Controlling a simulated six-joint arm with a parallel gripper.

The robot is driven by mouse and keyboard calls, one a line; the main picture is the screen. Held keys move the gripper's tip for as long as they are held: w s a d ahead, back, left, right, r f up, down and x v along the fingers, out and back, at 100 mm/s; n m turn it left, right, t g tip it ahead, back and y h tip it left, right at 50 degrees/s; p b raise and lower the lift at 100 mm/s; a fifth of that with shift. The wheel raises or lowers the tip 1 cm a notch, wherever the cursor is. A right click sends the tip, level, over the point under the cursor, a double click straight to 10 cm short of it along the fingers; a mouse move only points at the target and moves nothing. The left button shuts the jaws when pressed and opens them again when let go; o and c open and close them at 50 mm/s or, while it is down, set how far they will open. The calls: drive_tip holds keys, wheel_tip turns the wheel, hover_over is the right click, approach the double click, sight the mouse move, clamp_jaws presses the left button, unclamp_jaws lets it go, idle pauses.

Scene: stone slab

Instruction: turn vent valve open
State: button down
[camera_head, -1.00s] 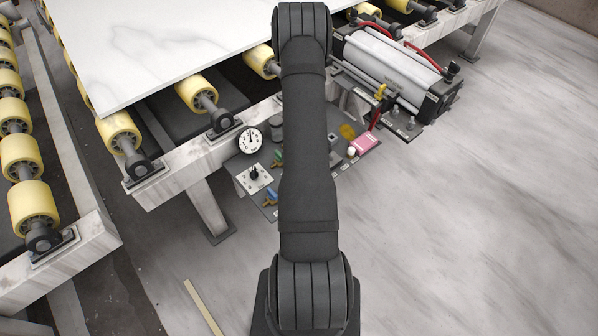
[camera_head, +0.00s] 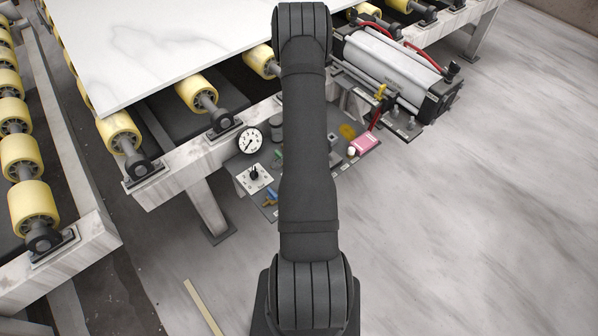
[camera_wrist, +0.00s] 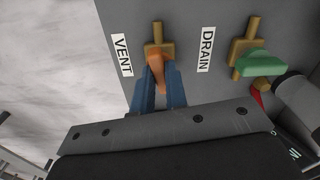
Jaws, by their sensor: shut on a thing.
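The vent valve (camera_wrist: 155,48) is a brass body with an orange lever (camera_wrist: 161,66), beside a white VENT label (camera_wrist: 122,55) in the wrist view. My gripper (camera_wrist: 160,82) has its blue fingers shut on the orange lever, one on each side. The lever lies nearly in line with the brass pipe, slightly tilted. In the head view only a small blue bit of my gripper (camera_head: 272,194) shows beside my arm, which hides most of the valve panel.
The drain valve (camera_wrist: 245,47), with a green lever (camera_wrist: 264,63) across its pipe, stands to the right. A round gauge (camera_head: 250,140) and a knob plate (camera_head: 255,178) sit on the panel (camera_head: 266,206). A slab (camera_head: 170,45) lies on yellow rollers behind.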

drive_tip(key=shift+m, duration=1.1)
drive_tip(key=c, duration=1.4)
unclamp_jaws()
drive_tip(key=shift+c, duration=0.2)
drive_tip(key=shift+r, duration=0.15)
wheel_tip(320, 180, up, 17)
wheel_tip(320, 180, down, 17)
drive_tip(key=shift+f, duration=0.1)
